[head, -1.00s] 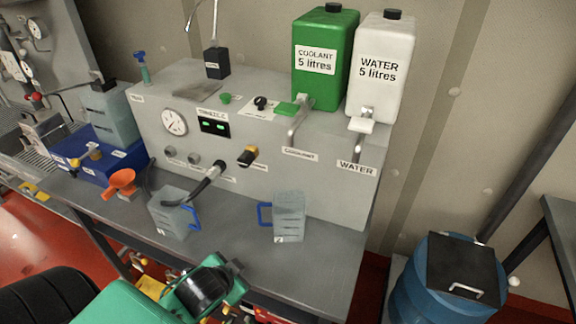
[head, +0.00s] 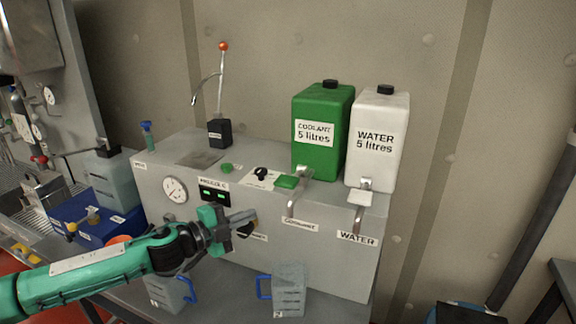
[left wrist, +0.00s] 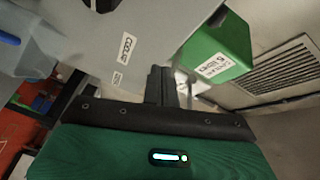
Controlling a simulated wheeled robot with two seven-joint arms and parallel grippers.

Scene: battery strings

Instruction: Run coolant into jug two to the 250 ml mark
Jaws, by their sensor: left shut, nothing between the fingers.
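The green coolant tank (head: 318,150) stands on the grey bench unit, with its green tap lever (head: 287,181) and a bent metal spout (head: 291,207) below it. Jug two (head: 289,292), clear with a blue handle on its left, stands on the bench below and slightly left of that spout. No coolant shows in it. My left gripper (head: 250,216) is shut and empty, in front of the unit's face, left of the spout. The green tank also shows in the left wrist view (left wrist: 226,48), beyond the fingers (left wrist: 160,86). My right gripper is out of view.
The white water tank (head: 376,140) with its own tap stands right of the coolant tank. Jug one (head: 163,291) stands left on the bench, partly behind my arm. A gauge (head: 174,189) and a lit display (head: 214,192) are on the unit. A blue drum (head: 460,313) is at lower right.

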